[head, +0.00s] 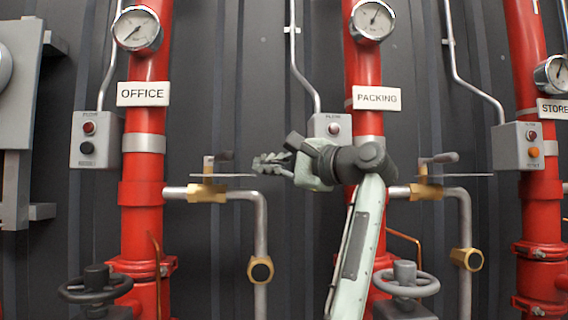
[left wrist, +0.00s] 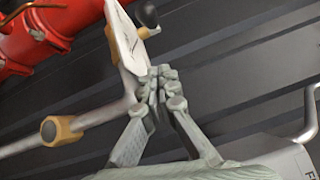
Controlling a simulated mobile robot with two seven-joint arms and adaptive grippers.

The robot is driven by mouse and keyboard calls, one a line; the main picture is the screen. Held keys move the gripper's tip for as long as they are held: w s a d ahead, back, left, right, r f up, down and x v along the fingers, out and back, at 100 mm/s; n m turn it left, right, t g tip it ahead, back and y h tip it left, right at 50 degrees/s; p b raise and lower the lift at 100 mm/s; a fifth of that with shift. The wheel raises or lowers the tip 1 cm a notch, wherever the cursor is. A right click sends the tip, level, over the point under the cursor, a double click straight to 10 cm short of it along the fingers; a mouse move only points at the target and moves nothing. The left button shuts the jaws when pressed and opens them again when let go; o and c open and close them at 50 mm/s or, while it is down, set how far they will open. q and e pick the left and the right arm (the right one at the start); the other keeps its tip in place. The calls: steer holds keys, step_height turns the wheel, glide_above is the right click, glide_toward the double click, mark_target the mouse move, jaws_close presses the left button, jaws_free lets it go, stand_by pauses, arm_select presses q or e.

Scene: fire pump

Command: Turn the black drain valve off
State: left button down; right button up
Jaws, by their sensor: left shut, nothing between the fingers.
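The drain valve on the OFFICE pipe has a brass body (head: 207,193) and a small lever with a dark, near-black end (head: 224,156). In the left wrist view this dark knob (left wrist: 146,14) stands beyond a pale flat plate (left wrist: 124,38). My left gripper (head: 258,163) is shut and empty, just right of this valve, at about lever height. Its fingertips (left wrist: 164,72) are together in the left wrist view, near the pipe, and they hide part of the valve. Whether they touch it I cannot tell. My right gripper is not in view.
A black handwheel (head: 95,284) and a grey handwheel (head: 405,283) are low down.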

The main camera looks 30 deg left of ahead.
mark_target(218, 158)
arm_select(q)
steer(key=shift+s+a+r, duration=0.2)
steer(key=shift+s+a, duration=0.55)
steer(key=shift+a, duration=0.05)
steer(key=shift+s+a+r, duration=0.2)
steer(key=shift+s+a, duration=0.55)
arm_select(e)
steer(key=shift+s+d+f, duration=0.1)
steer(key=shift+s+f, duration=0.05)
